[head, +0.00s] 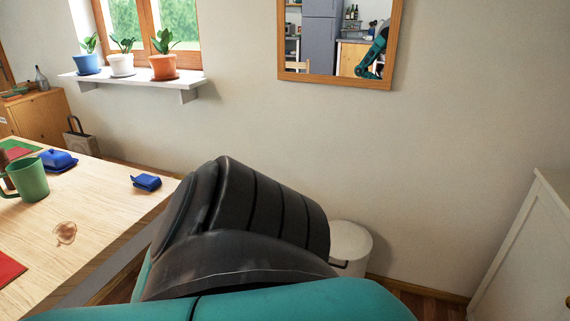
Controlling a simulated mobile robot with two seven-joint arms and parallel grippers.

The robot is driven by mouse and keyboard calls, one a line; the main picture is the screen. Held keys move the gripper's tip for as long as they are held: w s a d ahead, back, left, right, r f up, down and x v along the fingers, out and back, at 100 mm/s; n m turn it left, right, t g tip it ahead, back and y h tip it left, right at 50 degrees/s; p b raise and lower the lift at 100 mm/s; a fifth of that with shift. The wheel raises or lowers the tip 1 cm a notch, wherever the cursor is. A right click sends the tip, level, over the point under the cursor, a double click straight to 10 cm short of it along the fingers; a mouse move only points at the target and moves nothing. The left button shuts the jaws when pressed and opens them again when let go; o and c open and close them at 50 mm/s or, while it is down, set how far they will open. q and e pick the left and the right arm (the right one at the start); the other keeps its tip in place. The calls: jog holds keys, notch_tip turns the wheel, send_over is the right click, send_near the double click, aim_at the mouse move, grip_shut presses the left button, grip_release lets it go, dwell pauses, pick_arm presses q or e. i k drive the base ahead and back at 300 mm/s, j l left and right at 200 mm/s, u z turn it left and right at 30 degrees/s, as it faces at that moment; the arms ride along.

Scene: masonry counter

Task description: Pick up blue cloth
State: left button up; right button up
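A small folded blue item (146,182), which looks like the blue cloth, lies near the right edge of the wooden table (110,205) at the left of the head view. Nothing is touching it. A large teal and dark grey link of my own arm fills the lower middle, to the right of the cloth, and covers part of the table's edge. Neither of my grippers shows in this view.
On the table are a green mug (29,180), a blue lidded dish (58,161), a brownish ring-like item (65,232) and a red item (8,268). A white bin (350,244) stands behind my arm. A white cabinet (530,260) is at the right.

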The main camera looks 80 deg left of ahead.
aim_at(148, 183)
jog(key=u, duration=1.05)
jog(key=i+u, duration=0.1)
jog(key=u, duration=0.8)
jog(key=i+u, duration=0.15)
jog(key=u, duration=0.35)
jog(key=l+u, duration=0.1)
jog(key=u, duration=0.35)
jog(key=i+l+u, duration=0.1)
jog(key=u, duration=0.35)
jog(key=l+u, duration=0.15)
jog(key=u, duration=0.3)
jog(key=i+l, duration=0.55)
jog(key=i+l+u, duration=0.1)
jog(key=i+l, duration=0.4)
jog(key=l, duration=0.15)
jog(key=u, duration=0.4)
jog(key=l+u, duration=0.15)
jog(key=u, duration=0.3)
jog(key=i+l+u, duration=0.1)
jog(key=u, duration=0.3)
